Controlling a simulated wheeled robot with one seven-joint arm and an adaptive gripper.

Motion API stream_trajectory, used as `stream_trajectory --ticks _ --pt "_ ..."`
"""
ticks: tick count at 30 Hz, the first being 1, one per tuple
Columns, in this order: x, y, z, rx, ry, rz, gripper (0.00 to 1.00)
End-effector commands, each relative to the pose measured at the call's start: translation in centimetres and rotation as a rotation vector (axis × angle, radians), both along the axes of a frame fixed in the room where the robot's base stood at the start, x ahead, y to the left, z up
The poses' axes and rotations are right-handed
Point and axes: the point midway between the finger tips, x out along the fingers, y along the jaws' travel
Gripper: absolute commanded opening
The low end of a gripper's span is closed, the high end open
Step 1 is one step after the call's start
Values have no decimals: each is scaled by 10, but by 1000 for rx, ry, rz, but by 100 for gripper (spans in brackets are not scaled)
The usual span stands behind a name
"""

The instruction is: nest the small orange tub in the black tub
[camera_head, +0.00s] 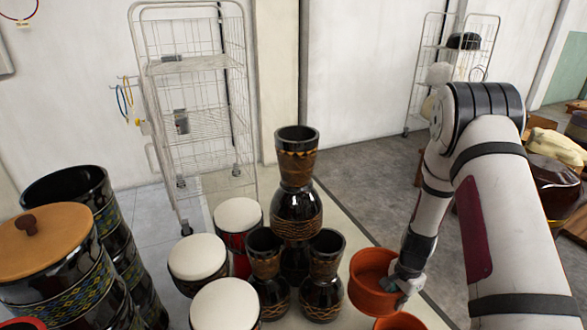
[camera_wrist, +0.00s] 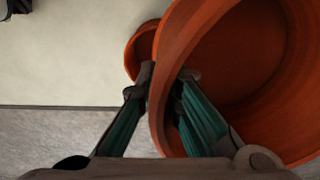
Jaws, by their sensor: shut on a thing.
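An orange tub (camera_head: 365,290) is at the lower middle right of the head view. My gripper (camera_head: 403,284) is shut on its right wall. In the wrist view the fingers (camera_wrist: 168,85) pinch this tub's wall (camera_wrist: 225,60), one finger inside and one outside; its inside looks empty. A second orange tub (camera_head: 400,323) is cut off by the head view's bottom edge; it also shows partly hidden behind the held one in the wrist view (camera_wrist: 138,52). I cannot tell their true sizes apart. An open-topped black vessel (camera_head: 112,225) at far left may be the black tub.
Several white-topped drums (camera_head: 225,305) and dark goblet drums (camera_head: 322,290) stand left of the held tub. A wooden-lidded dark drum (camera_head: 60,285) is at lower left. A wire cart (camera_head: 195,110) stands behind. The grey floor (camera_head: 365,190) behind the held tub is clear.

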Motion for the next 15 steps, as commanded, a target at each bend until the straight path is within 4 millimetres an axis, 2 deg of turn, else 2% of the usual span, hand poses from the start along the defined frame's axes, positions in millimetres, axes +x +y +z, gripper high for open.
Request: stream_trajectory --ticks 1,6,10,15 --pt "10 15 23 -2 -8 115 0" --pt "20 61 84 -2 -9 495 0" --pt "19 90 127 -4 -6 760 0" --pt "12 115 171 -4 -5 1028 0"
